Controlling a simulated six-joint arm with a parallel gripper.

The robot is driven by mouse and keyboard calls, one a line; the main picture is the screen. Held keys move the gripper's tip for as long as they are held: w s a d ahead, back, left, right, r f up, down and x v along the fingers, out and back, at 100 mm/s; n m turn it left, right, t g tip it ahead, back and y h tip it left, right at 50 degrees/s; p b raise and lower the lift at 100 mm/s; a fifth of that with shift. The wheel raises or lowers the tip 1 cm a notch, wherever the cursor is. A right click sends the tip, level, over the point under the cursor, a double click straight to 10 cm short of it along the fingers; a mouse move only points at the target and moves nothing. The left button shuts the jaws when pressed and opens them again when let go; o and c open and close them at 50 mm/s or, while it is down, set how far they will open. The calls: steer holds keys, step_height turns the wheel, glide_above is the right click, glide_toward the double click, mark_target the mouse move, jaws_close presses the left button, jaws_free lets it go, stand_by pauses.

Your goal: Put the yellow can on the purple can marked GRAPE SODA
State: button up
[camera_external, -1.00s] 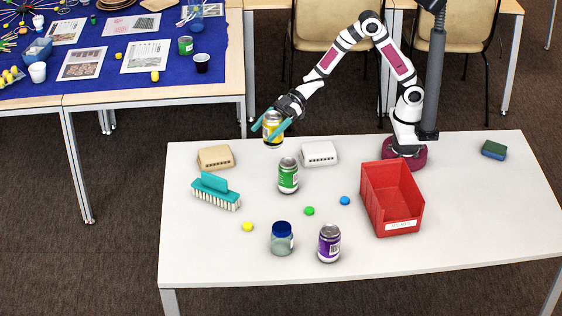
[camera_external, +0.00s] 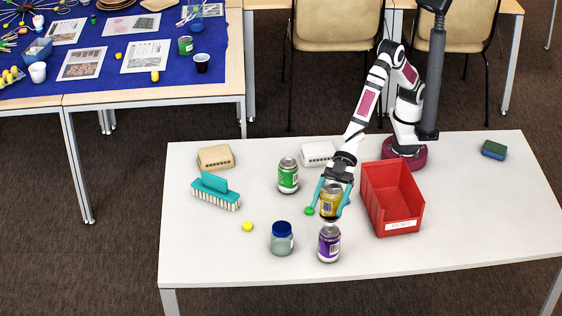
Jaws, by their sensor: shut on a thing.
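The yellow can (camera_external: 330,203) is upright between the teal fingers of my gripper (camera_external: 329,205), which is shut on it. In the picture it shows just above and behind the purple can (camera_external: 329,244), which stands upright near the front edge of the white table. I cannot tell how high the yellow can is held or whether it touches anything. The print on the purple can is too small to read.
A green can (camera_external: 288,175) stands left of my gripper. A red bin (camera_external: 406,219) stands to the right.

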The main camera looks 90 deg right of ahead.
mark_target(328, 218)
steer(key=f, duration=0.4)
steer(key=shift+s+a+f, duration=0.15)
steer(key=shift+a+f, duration=0.05)
steer(key=shift+a, duration=0.05)
steer(key=shift+f, duration=0.1)
